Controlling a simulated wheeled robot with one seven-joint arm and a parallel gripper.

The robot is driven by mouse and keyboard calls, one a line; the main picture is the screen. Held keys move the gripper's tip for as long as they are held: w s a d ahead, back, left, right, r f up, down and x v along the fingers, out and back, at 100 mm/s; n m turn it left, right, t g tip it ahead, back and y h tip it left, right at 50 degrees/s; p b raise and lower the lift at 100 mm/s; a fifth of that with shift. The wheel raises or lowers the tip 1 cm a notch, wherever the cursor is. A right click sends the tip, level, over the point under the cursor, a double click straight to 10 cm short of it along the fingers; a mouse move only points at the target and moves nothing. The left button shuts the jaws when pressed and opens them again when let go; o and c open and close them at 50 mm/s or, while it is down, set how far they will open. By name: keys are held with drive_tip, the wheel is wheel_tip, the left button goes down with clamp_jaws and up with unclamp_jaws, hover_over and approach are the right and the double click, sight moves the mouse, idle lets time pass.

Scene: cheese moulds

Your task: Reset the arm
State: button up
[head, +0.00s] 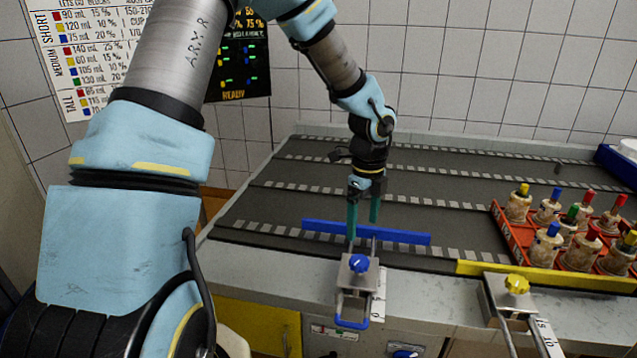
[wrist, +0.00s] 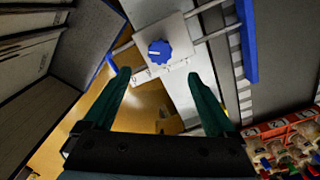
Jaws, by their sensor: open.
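My gripper (head: 363,218) has two green fingers and hangs pointing down above the front part of the dark conveyor table in the head view. In the wrist view my gripper (wrist: 158,80) is open, with nothing between its fingers. A metal clamp with a blue knob (head: 359,264) sits at the table's front edge, close to the fingers in the head view. The blue knob also shows in the wrist view (wrist: 158,52), beyond the fingertips. A blue bar (head: 400,236) runs behind the fingers. I cannot tell whether the fingers touch the clamp.
A red crate (head: 498,222) with several moulds with coloured tops stands at the right. A yellow bar (head: 560,277) and a clamp with a yellow knob (head: 517,284) are at the front right. The dark lanes (head: 400,182) behind the blue bar are mostly clear. A tiled wall stands behind.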

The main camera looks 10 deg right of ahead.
drive_tip(key=s+a+r+n, duration=0.1)
drive_tip(key=a+r+n, duration=0.1)
drive_tip(key=a+n, duration=0.7)
drive_tip(key=s+a+r+n+t, duration=0.1)
drive_tip(key=a+r+n, duration=0.2)
drive_tip(key=a+n, duration=0.6)
drive_tip(key=s+a+r+n, duration=0.1)
drive_tip(key=a+r+n, duration=0.1)
drive_tip(key=a+n, duration=0.8)
drive_tip(key=shift+s+a+r+t, duration=0.3)
drive_tip(key=shift+s+a, duration=0.1)
drive_tip(key=shift+a, duration=0.45)
